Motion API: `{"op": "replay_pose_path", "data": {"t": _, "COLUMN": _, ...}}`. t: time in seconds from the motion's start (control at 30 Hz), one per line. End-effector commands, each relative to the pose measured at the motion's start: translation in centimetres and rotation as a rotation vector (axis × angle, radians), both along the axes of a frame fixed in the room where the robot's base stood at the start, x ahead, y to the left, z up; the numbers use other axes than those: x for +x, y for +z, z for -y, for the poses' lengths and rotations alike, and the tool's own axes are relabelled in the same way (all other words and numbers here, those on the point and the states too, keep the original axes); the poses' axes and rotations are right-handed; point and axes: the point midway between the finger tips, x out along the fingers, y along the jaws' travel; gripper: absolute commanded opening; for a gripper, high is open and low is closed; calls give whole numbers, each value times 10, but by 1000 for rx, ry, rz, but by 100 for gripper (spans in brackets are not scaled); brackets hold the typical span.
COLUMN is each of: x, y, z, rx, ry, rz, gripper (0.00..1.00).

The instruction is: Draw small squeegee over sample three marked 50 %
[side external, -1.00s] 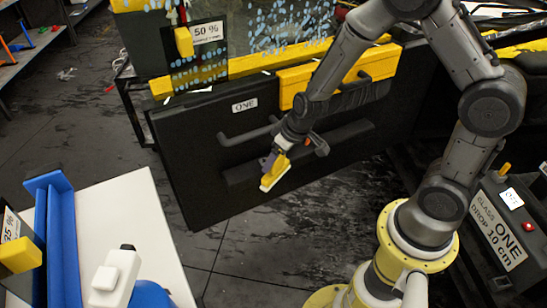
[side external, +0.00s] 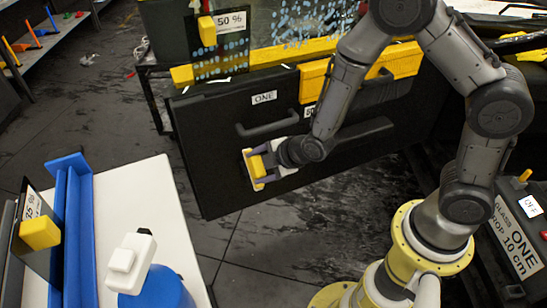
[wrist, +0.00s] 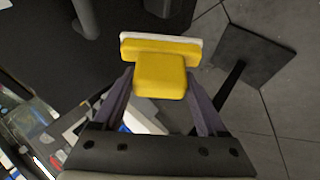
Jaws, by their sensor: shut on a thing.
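My gripper (side external: 266,165) is shut on a small squeegee (side external: 252,168), a yellow block with a white edge. It holds it in front of the lower part of the black door panel. In the wrist view the squeegee (wrist: 160,75) sits between the two fingers of my gripper (wrist: 162,88), its white edge facing away. The sample marked 50 % (side external: 232,60) is a dark pane with pale droplets, upright above the door, with a white label (side external: 230,21) and a yellow block (side external: 207,30) on it. The squeegee is below this sample and apart from it.
The black door panel (side external: 225,180) has a protruding handle (side external: 266,128) and yellow strips on top. At lower left, a white table (side external: 133,195) carries a blue rack (side external: 75,240), a dark sample with a yellow block (side external: 40,233), and a blue spray bottle (side external: 160,292).

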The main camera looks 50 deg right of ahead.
Motion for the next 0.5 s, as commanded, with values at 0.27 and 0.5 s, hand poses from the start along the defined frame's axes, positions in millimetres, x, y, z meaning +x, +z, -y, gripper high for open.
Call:
{"op": "replay_pose_path", "data": {"t": 0.27, "x": 29, "y": 38, "z": -28, "rx": -144, "ry": 103, "rz": 371, "gripper": 19}}
{"op": "replay_pose_path", "data": {"t": 0.5, "x": 58, "y": 103, "z": -43, "rx": -293, "ry": 83, "rz": 734, "gripper": 19}}
